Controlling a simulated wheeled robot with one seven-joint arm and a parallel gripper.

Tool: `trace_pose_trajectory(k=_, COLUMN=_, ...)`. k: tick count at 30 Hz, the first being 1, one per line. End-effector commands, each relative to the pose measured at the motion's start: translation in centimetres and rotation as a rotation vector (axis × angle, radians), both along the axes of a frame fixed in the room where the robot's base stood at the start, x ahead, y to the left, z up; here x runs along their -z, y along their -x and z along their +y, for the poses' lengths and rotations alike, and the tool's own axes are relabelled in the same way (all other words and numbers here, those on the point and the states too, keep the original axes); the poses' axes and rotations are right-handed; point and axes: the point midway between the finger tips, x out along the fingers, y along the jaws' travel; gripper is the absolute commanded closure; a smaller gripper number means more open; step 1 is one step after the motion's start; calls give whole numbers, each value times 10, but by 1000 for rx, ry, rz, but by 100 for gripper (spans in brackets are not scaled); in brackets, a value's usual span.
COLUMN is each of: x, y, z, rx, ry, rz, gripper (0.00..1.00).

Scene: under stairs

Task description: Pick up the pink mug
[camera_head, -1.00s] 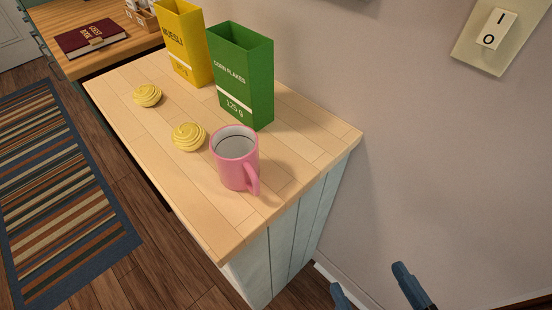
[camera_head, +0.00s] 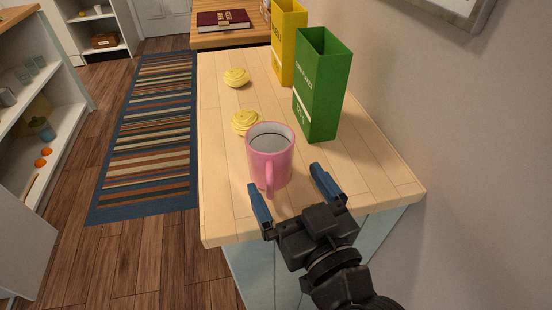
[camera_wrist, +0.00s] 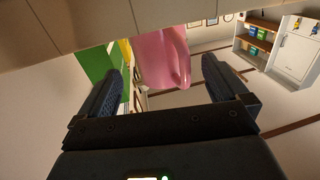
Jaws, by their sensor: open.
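The pink mug (camera_head: 268,167) stands upright on the wooden counter (camera_head: 232,215), its handle toward the near edge in the head view. My gripper (camera_head: 290,190) is open and empty, just on the near side of the mug. Its two blue fingers are spread, one near each side of the mug, and I see no contact. In the wrist view the mug (camera_wrist: 163,60) and its handle show upside down beyond and between the open fingers (camera_wrist: 165,88).
A green corn flakes box (camera_head: 321,85) and a yellow muesli box (camera_head: 287,42) stand behind the mug. Two yellow swirled items, one close behind the mug (camera_head: 244,121) and one farther back (camera_head: 236,77), lie on the counter. The wall is close on the right.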

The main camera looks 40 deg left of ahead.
Motion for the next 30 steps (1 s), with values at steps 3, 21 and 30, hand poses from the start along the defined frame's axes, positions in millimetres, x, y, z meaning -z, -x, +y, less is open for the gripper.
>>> trace_pose_trajectory(k=3, x=-3, y=-6, z=10, rx=0, ry=-1, rz=0, gripper=0)
trace_pose_trajectory(k=21, x=-2, y=-30, z=51, rx=3, ry=-1, rz=1, gripper=0)
trace_pose_trajectory(k=30, x=-2, y=-30, z=51, rx=3, ry=-1, rz=1, gripper=24)
